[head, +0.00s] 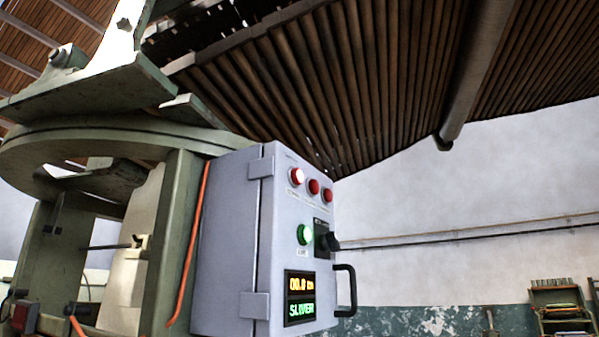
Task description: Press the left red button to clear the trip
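A grey control box (232,245) is fixed beside a green machine frame. Near the top of its front panel is a row of red buttons. The left red button (297,176) looks bright, as if lit. The middle red button (314,187) and the right red button (328,195) look darker. Below them are a lit green button (305,235) and a black rotary switch (333,241). A display (300,298) reads about "00.8" in amber with "SLIVER" in green below. Neither of my grippers is in view.
A black handle (346,290) sticks out from the box's right side. The green machine frame (172,250) with an orange cable (188,245) stands at left. A slatted wooden structure hangs above. A shelf rack (562,310) stands far right.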

